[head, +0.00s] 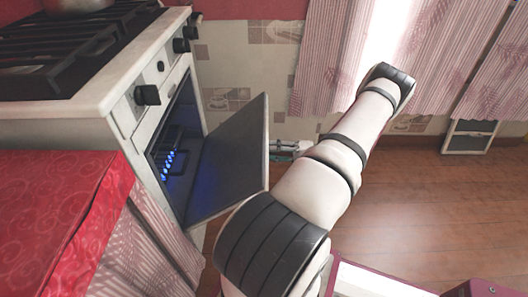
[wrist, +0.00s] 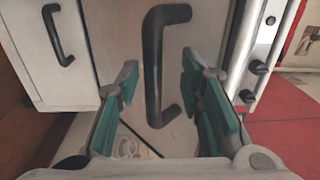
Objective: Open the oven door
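The oven door (head: 232,150) stands partly open in the head view, tilted out from the stove front. A blue glow shows inside the oven (head: 170,160). In the wrist view the outer face of the door (wrist: 110,45) carries a long dark handle (wrist: 153,65). My gripper (wrist: 160,75) is open in front of the door, with its teal-padded fingers on either side of the handle's line. A gap shows on both sides of the handle; I cannot tell how deep it lies between the fingers. In the head view my gripper (head: 288,148) is partly hidden behind the door.
The stove (head: 125,85) has black knobs (head: 147,95) and burner grates on top. A counter with a red cloth (head: 60,210) stands at the near left. A second dark handle (wrist: 58,35) sits on a neighbouring panel. Wooden floor (head: 430,200) is clear at right.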

